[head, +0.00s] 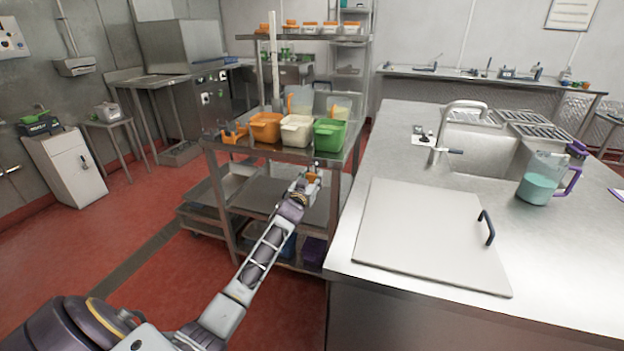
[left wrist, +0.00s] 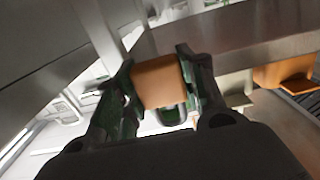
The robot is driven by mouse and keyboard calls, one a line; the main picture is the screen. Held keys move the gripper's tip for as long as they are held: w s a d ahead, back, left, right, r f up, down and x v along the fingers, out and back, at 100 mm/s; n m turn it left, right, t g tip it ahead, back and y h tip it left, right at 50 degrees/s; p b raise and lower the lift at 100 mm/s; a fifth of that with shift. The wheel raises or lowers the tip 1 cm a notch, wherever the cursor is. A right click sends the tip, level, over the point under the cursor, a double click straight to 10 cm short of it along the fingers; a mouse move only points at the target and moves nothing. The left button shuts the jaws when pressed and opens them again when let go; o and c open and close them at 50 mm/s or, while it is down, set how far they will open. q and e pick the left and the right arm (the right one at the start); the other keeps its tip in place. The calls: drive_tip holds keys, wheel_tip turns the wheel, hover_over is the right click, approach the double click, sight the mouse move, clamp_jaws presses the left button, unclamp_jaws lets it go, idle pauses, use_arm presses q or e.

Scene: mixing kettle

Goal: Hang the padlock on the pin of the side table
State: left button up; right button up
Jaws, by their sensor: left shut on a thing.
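The padlock shows as an orange block (left wrist: 162,82) between the two fingers of my left gripper (left wrist: 158,90) in the left wrist view. In the head view my left gripper (head: 308,182) is shut on it, and a little orange (head: 314,177) shows at its tip. The gripper is in front of the steel side table (head: 222,185), just below its top edge near the right front corner. I cannot make out the pin clearly, nor whether the padlock touches it. My right gripper is not in view.
Orange (head: 265,127), white (head: 296,131) and green (head: 329,135) tubs stand on the side table's top. A steel counter (head: 350,225) is close on the right, with a pale board (head: 420,235) and a jug (head: 540,180). Red floor is free on the left.

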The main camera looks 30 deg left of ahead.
use_arm(q)
drive_tip(key=shift+w+a, duration=0.15)
drive_tip(key=shift+w, duration=0.5)
idle(0.5)
drive_tip(key=shift+x, duration=1.05)
drive_tip(key=shift+w+a+f+b, duration=0.1)
drive_tip(key=shift+w+f+b, duration=0.15)
drive_tip(key=shift+f+b, duration=0.35)
idle(1.4)
drive_tip(key=o, duration=1.6)
drive_tip(key=shift+s, duration=0.15)
drive_tip(key=shift+p+v, duration=2.55)
drive_tip(key=shift+v, duration=0.75)
